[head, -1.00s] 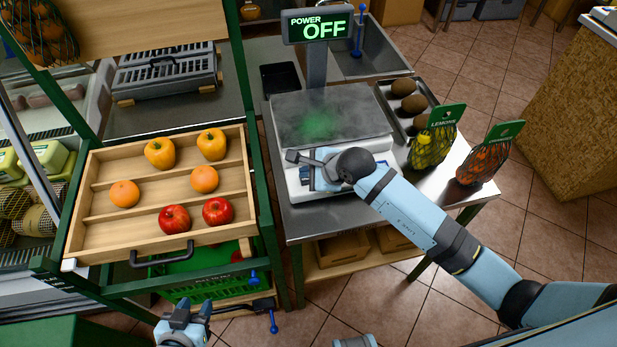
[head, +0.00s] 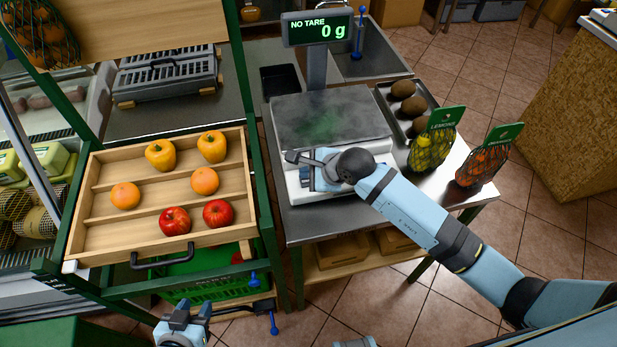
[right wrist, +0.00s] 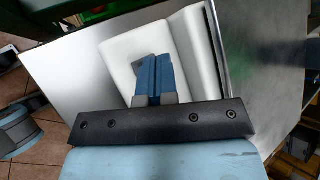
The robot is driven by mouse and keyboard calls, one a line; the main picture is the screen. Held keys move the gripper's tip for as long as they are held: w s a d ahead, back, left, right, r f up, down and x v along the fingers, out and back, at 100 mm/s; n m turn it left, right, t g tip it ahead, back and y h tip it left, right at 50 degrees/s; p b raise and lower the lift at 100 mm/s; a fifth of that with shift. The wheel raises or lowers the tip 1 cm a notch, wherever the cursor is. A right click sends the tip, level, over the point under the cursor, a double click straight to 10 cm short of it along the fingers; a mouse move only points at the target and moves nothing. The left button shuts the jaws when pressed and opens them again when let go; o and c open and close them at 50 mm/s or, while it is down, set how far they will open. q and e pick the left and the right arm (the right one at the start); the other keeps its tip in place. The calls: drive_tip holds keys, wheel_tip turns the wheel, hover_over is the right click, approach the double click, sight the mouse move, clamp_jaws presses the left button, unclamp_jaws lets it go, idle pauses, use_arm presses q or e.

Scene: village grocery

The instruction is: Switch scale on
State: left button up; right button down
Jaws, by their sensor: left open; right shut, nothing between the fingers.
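The scale (head: 330,116) stands on a steel table, with a flat grey weighing plate on a white body. Its raised display (head: 317,28) is lit green and reads "NO TARE 0 g". My right gripper (head: 306,172) is shut and empty at the front of the scale body. In the right wrist view its blue fingers (right wrist: 154,72) are together over the white scale front (right wrist: 195,55), hiding most of the control area. I cannot tell whether they touch it. My left gripper (head: 186,312) is open and empty, low in front of the produce rack.
A wooden tray (head: 165,238) with peppers, oranges and apples is left of the scale. A metal tray (head: 385,96) of brown fruit, a lemon net (head: 430,150) and an orange net (head: 474,170) are on its right. The weighing plate is empty.

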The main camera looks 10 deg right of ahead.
drive_tip(key=shift+r+p, duration=1.9)
drive_tip(key=shift+r, duration=1.1)
